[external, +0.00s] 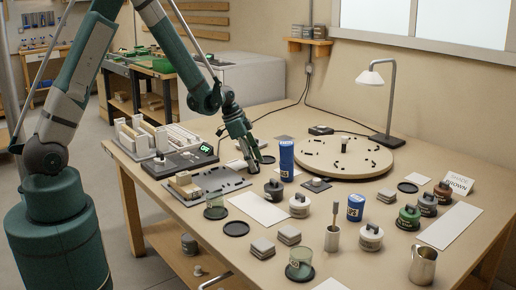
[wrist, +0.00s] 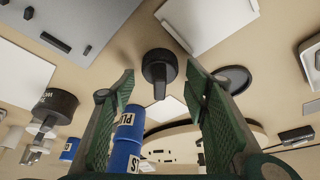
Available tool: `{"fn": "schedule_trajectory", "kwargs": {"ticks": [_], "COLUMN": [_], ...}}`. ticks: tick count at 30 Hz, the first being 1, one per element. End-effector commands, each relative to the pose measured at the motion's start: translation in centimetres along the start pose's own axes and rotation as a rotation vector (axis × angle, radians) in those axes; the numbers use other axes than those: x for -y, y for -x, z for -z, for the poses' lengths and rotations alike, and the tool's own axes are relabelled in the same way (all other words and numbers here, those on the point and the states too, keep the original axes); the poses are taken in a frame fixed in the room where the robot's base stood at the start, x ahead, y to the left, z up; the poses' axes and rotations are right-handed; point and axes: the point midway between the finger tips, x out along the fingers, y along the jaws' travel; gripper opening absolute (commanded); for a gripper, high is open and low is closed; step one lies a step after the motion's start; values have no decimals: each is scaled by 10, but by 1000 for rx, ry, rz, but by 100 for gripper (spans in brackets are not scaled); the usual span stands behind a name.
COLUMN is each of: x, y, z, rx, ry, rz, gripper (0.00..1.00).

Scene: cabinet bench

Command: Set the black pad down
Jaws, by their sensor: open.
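My gripper (external: 253,165) is low over the table, right of the grey slotted tray (external: 208,183). In the wrist view my gripper (wrist: 162,95) has its fingers spread wide. A round black piece with a handle-like bar (wrist: 159,68) lies between and beyond the fingertips, with visible gaps at both sides. It appears to be on the table; I cannot tell if it is the black pad. My fingers mostly hide it in the external view.
The round wooden board (external: 343,155) is behind. A white card (external: 257,208) and several jars and cups crowd the front right.

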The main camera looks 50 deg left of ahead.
Motion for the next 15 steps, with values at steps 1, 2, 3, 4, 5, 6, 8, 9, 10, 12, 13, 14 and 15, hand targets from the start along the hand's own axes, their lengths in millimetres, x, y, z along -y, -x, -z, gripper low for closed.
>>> {"fn": "schedule_trajectory", "kwargs": {"ticks": [1, 2, 3, 4, 5, 6, 8, 9, 10, 12, 13, 14, 15], "x": [0, 0, 0, 0, 0, 0, 0, 0, 0, 0, 0, 0, 0], "y": [5, 7, 11, 14, 18, 22, 30, 35, 40, 50, 54, 58, 64], "z": [0, 0, 0, 0, 0, 0, 0, 0, 0, 0, 0, 0, 0], "rx": [0, 0, 0, 0, 0, 0, 0, 0, 0, 0, 0, 0, 0], "ry": [1, 1, 1, 1, 1, 2, 2, 2, 1, 1, 1, 0, 0], "rz": [0, 0, 0, 0, 0, 1, 1, 1, 1, 1, 1, 1, 1], "gripper": [46, 46, 46, 46, 46, 46, 46, 46, 46, 46, 46, 46, 46]}}
